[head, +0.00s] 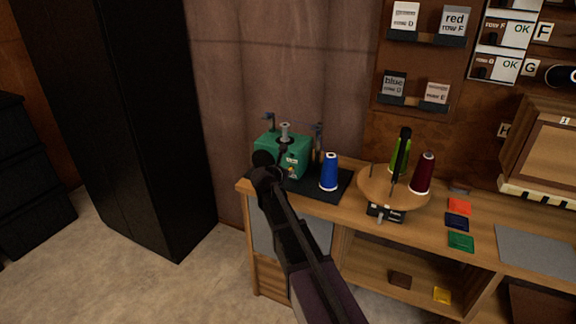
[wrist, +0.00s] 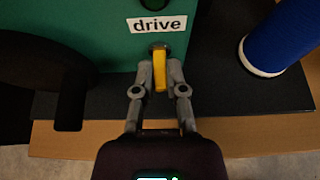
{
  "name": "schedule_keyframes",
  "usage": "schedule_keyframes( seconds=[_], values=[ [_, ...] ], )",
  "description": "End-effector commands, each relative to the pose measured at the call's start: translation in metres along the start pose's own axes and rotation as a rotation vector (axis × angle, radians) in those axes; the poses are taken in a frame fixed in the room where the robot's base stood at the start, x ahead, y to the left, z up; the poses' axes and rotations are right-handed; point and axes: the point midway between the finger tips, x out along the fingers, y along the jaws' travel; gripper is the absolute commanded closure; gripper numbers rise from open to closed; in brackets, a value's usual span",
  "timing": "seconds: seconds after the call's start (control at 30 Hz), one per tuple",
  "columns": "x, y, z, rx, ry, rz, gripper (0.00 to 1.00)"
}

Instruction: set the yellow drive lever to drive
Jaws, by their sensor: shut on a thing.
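The yellow drive lever (wrist: 159,72) shows in the wrist view, sticking out from a dark pivot just below the white "drive" label (wrist: 160,25). It points down in the picture, toward my gripper. My gripper (wrist: 160,82) has a finger on each side of the lever and is shut on it. The lever belongs to the green machine (head: 284,154), which stands at the left end of the wooden bench in the head view. There my arm hides the lever and part of the machine's front.
A blue thread cone (head: 329,172) stands right of the machine on a dark mat (head: 338,190). It also shows in the wrist view (wrist: 287,38). A round wooden stand (head: 376,194) with green and dark red cones is further right. A black cabinet (head: 125,110) stands left.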

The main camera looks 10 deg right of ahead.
Motion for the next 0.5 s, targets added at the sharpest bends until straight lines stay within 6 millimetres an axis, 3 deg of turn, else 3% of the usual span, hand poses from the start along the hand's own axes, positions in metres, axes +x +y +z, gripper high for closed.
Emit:
schedule_keyframes(
  seconds=[0.03, 0.5],
  values=[
    [-0.0019, -0.0005, 0.0081, 0.002, 0.033, -0.003, 1.0],
    [-0.0019, -0.0005, 0.0154, 0.002, 0.329, -0.004, 1.0]
  ],
)
